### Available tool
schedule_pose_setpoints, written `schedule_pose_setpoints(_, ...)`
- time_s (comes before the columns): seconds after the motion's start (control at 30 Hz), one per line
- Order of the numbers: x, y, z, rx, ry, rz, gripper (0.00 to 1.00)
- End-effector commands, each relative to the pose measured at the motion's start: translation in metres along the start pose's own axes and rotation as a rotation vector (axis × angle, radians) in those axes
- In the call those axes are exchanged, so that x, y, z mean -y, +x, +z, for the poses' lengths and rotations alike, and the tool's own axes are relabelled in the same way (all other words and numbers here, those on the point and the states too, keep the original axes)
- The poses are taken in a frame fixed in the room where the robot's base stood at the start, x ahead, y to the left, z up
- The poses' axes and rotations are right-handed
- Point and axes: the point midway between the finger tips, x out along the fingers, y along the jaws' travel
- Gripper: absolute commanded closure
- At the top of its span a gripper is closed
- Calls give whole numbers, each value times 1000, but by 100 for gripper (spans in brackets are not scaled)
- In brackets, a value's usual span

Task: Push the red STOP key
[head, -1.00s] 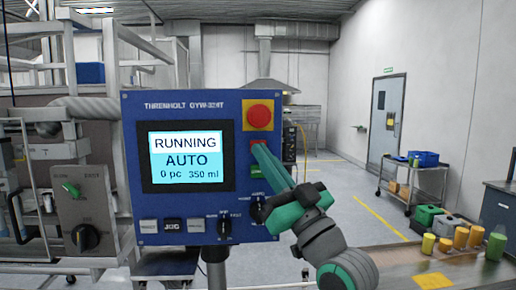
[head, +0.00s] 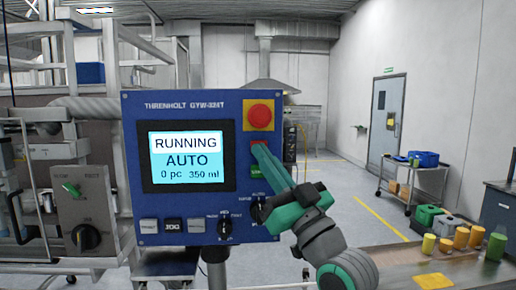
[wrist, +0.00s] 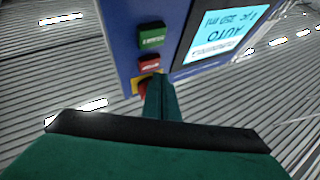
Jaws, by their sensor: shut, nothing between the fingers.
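The red STOP key (head: 258,146) is on the right side of the blue control panel (head: 180,105), below the round red emergency button (head: 258,115) on its yellow plate and above a green key (head: 256,171). In the wrist view, the red key (wrist: 150,65) shows upside down beside the green key (wrist: 152,37). My gripper (head: 260,150) is shut and empty. Its tips are at the red key's lower edge in the head view and beside it in the wrist view (wrist: 159,80). I cannot tell whether they touch it. The screen (head: 186,158) reads RUNNING, AUTO, 0 pc, 350 ml.
Selector knobs (head: 225,226) and small keys (head: 172,225) line the panel's bottom. A grey box with a black knob (head: 85,237) is at left. A bench with yellow and green containers (head: 461,238) is at right.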

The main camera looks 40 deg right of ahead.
Motion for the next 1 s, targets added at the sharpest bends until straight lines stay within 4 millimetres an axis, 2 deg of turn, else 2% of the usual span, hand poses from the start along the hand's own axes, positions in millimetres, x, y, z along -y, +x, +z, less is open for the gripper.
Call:
schedule_pose_setpoints(0.6,-3,-2,-1,0,-3,5,100)
schedule_pose_setpoints(1.0,-2,7,4,-1,1,-2,100)
